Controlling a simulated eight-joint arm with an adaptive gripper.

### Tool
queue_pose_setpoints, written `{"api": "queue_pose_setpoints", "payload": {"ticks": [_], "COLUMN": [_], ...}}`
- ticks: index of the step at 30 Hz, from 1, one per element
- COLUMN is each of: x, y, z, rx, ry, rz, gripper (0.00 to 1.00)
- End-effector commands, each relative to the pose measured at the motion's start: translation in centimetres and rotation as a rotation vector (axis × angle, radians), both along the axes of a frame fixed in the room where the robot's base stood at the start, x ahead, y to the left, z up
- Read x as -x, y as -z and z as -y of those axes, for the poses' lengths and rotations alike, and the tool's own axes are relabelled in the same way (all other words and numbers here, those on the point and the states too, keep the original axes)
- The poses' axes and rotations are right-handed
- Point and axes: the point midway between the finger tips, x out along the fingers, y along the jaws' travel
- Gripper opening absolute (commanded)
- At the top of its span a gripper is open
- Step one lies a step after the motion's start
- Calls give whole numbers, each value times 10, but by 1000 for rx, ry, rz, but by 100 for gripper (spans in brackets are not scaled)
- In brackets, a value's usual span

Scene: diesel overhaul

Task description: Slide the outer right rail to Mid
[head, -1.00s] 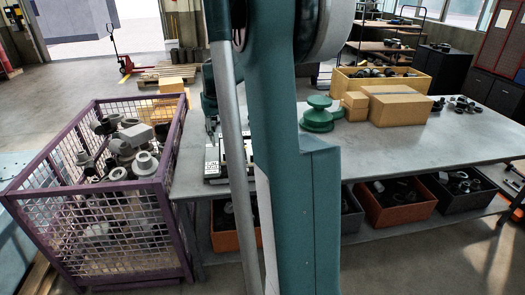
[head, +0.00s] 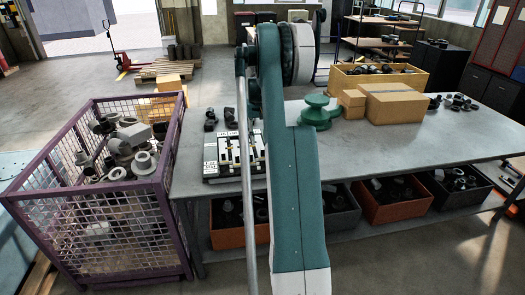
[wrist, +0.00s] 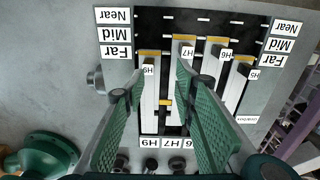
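The rail block (head: 222,165) sits on the grey table, partly behind my arm in the head view. The wrist view looks at it upside down, with Near, Mid and Far labels at both sides. The H9 rail (wrist: 149,100), leftmost in the wrist view, is on the head view's right side of the block. Its yellow end lies level with Far. H7 (wrist: 182,54) and H6 (wrist: 216,55) end near Mid, and H5 (wrist: 244,72) near Far. My gripper (wrist: 159,77) is open, its green fingers on either side of H9 in the picture; contact cannot be told.
A green flanged part (head: 316,112) and cardboard boxes (head: 395,103) stand right of the block. Small dark parts (head: 211,118) lie just behind it. A purple mesh cage (head: 172,165) of parts is at the left. Table (head: 420,150) is clear at front right.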

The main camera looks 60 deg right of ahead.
Motion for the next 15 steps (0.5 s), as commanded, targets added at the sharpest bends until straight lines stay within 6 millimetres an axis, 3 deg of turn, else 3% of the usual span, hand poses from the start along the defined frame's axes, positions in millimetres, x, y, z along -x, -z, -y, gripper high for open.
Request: {"api": "queue_pose_setpoints", "payload": {"ticks": [6, 15], "x": [8, 10], "y": [13, 15], "z": [20, 22], "rx": [-11, -12], "ry": [18, 20], "rz": [-9, -11], "gripper": [28, 28]}}
